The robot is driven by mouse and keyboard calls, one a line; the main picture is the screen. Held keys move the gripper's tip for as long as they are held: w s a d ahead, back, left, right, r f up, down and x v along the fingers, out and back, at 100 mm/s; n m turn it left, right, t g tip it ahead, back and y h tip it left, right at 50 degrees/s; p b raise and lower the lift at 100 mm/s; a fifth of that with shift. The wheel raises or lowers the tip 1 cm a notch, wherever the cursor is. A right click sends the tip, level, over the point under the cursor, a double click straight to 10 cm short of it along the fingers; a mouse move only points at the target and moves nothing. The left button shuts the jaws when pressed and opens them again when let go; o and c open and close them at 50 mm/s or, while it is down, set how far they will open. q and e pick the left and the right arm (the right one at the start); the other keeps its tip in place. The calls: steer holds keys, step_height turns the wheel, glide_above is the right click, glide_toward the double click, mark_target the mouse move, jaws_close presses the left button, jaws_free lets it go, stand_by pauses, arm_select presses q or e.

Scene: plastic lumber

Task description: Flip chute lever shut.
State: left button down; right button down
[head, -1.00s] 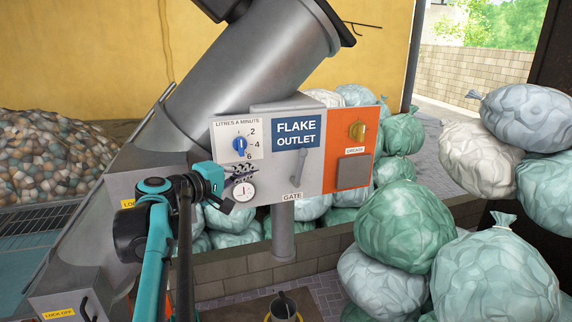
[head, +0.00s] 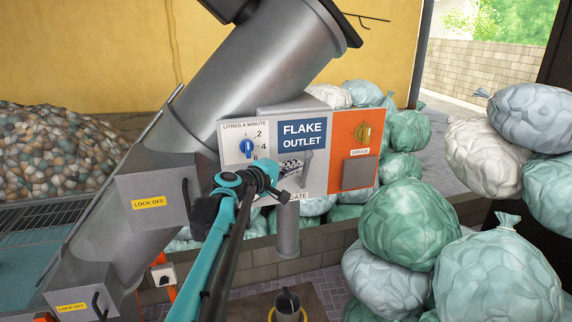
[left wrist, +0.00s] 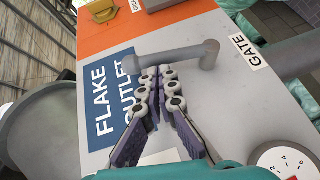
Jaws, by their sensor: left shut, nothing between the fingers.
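The chute lever is a grey bar (head: 305,166) on the white panel (head: 266,113) of the flake outlet, above the GATE label (head: 298,196). In the left wrist view the lever (left wrist: 178,56) runs across the panel between the FLAKE OUTLET sign and the GATE label. My left gripper (head: 290,168) is in front of the panel, just left of the lever. Its closed fingertips (left wrist: 158,82) lie right beside the bar with nothing between them. I cannot tell whether they touch it. My right gripper is not in view.
A blue dial (head: 247,149) sits on the panel's left, and an orange section with a yellow knob (head: 363,132) on its right. The sloping metal chute (head: 262,75) rises behind. Several filled bags (head: 408,225) crowd the right. A bucket (head: 288,308) stands below the spout.

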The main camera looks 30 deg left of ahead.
arm_select(q)
steer(key=shift+w+a+f, duration=0.1)
steer(key=shift+a, duration=0.05)
steer(key=shift+d, duration=0.2)
steer(key=shift+w+d+r+m+g+p, duration=0.1)
steer(key=shift+w+r+m+g+p, duration=0.15)
steer(key=shift+g+p, duration=0.25)
